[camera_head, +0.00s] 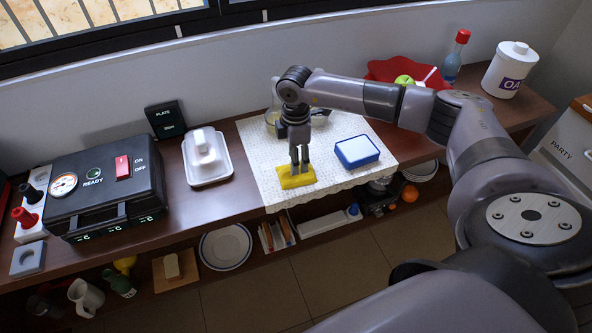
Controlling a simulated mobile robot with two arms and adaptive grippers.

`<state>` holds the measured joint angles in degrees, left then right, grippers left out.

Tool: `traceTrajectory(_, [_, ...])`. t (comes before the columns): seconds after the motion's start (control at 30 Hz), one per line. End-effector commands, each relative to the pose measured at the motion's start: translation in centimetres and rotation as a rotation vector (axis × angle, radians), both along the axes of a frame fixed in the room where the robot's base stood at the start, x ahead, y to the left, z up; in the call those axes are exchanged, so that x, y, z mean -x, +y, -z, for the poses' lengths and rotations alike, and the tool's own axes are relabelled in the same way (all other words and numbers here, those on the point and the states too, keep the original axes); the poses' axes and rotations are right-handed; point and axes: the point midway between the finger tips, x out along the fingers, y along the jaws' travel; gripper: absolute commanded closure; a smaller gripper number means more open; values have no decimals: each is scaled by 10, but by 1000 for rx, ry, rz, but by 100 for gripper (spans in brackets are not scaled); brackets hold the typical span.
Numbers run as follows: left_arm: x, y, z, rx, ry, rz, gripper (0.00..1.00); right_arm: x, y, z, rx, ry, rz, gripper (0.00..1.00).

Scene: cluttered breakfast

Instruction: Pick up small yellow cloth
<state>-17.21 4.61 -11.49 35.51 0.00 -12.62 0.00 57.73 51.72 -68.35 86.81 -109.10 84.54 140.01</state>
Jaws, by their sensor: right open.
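The small yellow cloth (296,182) lies on the white lace mat (264,165), near the front edge of the counter. My right gripper (300,168) points straight down right over the cloth. Its fingertips are at or just above the cloth's far part and hide a little of it. The fingers are open by a narrow gap, and I cannot tell whether they touch the cloth. My left gripper is not in view.
A blue and white box (357,151) sits close to the right of the cloth. A pan (272,122) stands behind my gripper. A white dish (208,170) and a black case (105,190) are to the left. A red bowl (381,71), bottle (455,58) and white canister (509,70) stand at the back right.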

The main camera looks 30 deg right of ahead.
Motion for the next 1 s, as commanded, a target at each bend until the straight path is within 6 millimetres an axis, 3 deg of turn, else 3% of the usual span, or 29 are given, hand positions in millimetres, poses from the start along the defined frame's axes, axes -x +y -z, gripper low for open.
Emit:
traceTrajectory(0.2, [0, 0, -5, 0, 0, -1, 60, 0, 0, 27, 0, 0, 1, 55])
traceTrajectory(0.47, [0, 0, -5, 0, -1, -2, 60, 0, 0, 31, 0, -1, 0, 55])
traceTrajectory(1.0, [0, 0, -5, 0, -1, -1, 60, 0, 0, 30, -1, -1, 0, 90])
